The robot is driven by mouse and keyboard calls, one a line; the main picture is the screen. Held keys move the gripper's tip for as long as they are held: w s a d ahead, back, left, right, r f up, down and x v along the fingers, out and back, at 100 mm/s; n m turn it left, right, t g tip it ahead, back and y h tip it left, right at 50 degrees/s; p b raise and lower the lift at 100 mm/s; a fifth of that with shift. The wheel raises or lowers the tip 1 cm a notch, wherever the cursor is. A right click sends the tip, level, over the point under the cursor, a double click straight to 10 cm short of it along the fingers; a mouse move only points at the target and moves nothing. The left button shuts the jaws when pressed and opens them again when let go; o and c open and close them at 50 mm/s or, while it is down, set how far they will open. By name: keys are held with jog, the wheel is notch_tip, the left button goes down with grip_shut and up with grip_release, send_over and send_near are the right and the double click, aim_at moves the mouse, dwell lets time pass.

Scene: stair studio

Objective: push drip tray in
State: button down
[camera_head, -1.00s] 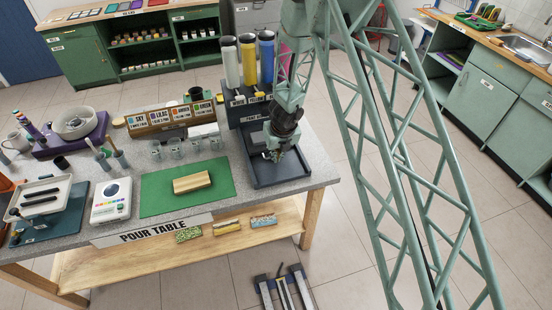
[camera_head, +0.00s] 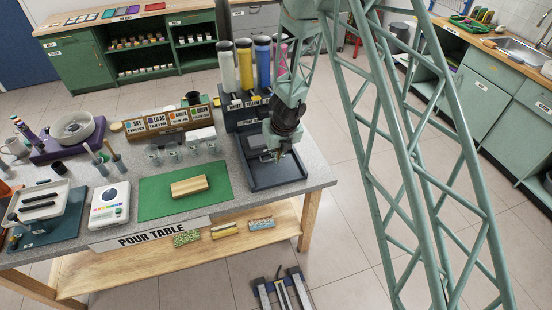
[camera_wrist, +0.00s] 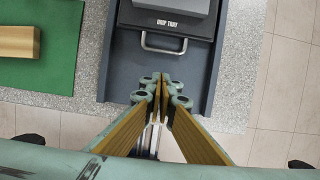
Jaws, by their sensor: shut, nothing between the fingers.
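The drip tray (camera_wrist: 183,43) has a dark front with a white "DRIP TRAY" label and a silver bar handle (camera_wrist: 163,50). It sits within a dark blue-grey low-walled base (camera_wrist: 118,70) at the foot of the bottle stand; the base also shows in the head view (camera_head: 288,184). My gripper (camera_wrist: 160,84) is shut and empty, its fingertips on the near side of the handle with a visible gap in the wrist view.
The bottle stand (camera_head: 236,114) holds several coloured bottles behind the tray. A green mat (camera_head: 150,197) with a wooden block (camera_head: 189,186) lies to the left. Bare speckled tabletop (camera_wrist: 95,45) separates mat and base. The pour table's front edge is close.

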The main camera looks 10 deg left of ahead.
jog(key=shift+p+v, duration=1)
jog(key=shift+v, duration=1.15)
jog(key=shift+r, duration=0.1)
jog(key=s+d+r+n+y+b, duration=0.15)
jog(key=r+n, duration=0.25)
jog(key=r, duration=0.5)
jog(key=s+d+r+n+b, duration=0.2)
jog(key=r+n+b, duration=0.15)
jog(key=r, duration=0.45)
jog(key=s+d+r+n+b, duration=0.4)
jog(key=s+d+r+n, duration=0.35)
jog(key=s+r, duration=0.35)
jog(key=s+d+r+n+h+b, duration=0.1)
jog(key=s+d+n+b, duration=0.2)
jog(key=s, duration=0.8)
jog(key=s+d+r+n+h+b, duration=0.1)
jog(key=s+d+n+b, duration=0.2)
jog(key=s+d+n, duration=0.4)
jog(key=s+d+r+n+t+h+b, duration=0.1)
jog(key=s+d+n+b, duration=0.2)
jog(key=s+d, duration=0.7)
jog(key=s+n, duration=0.2)
jog(key=s, duration=0.4)
jog(key=shift+s+d+n, duration=0.25)
jog(key=shift+d+n, duration=0.05)
